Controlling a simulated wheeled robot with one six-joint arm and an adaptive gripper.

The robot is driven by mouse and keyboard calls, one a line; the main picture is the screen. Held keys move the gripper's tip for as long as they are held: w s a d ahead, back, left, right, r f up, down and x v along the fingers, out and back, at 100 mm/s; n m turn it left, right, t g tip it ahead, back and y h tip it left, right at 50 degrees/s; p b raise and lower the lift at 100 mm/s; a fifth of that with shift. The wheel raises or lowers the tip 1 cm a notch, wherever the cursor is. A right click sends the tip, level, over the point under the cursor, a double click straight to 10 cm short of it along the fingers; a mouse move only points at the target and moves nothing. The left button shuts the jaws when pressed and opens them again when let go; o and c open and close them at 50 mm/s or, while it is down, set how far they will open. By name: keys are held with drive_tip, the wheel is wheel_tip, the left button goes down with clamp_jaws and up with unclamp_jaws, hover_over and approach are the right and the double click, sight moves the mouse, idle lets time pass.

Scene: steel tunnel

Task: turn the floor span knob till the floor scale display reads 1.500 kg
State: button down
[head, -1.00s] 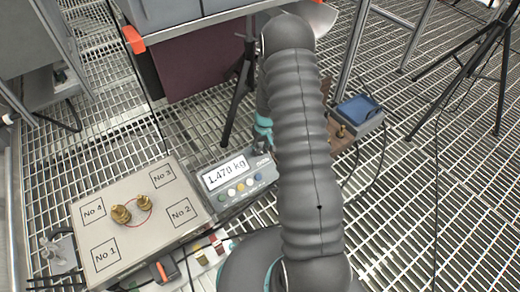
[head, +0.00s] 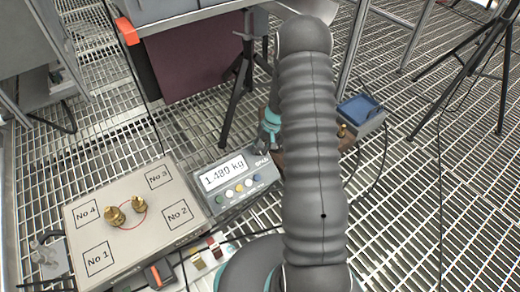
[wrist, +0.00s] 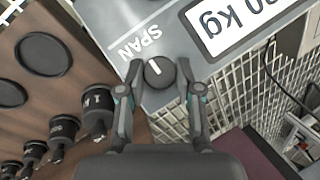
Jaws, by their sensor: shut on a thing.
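The floor scale display (head: 223,173) reads 1.480 kg on a grey unit (head: 235,186) with several coloured buttons. In the wrist view the display (wrist: 225,22) shows only in part, upside down. The span knob (wrist: 159,73) is black with a white pointer line, beside the word SPAN. My gripper (wrist: 160,82) has one finger on each side of the knob and is shut on it. In the head view my arm hides much of the area right of the unit, and the knob cannot be made out. The scale plate (head: 85,215) bears two brass weights (head: 114,216) near its middle.
A wooden block (wrist: 30,110) with several black weights lies close to the left of my gripper in the wrist view. A blue-topped box (head: 361,108) stands right of my arm. Tripod legs (head: 237,105) rise behind the display unit. The floor is open steel grating.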

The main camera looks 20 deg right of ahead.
drive_tip(key=c, duration=0.8)
unclamp_jaws()
drive_tip(key=shift+o, duration=0.2)
drive_tip(key=v, duration=1.2)
drive_tip(key=shift+a, duration=0.1)
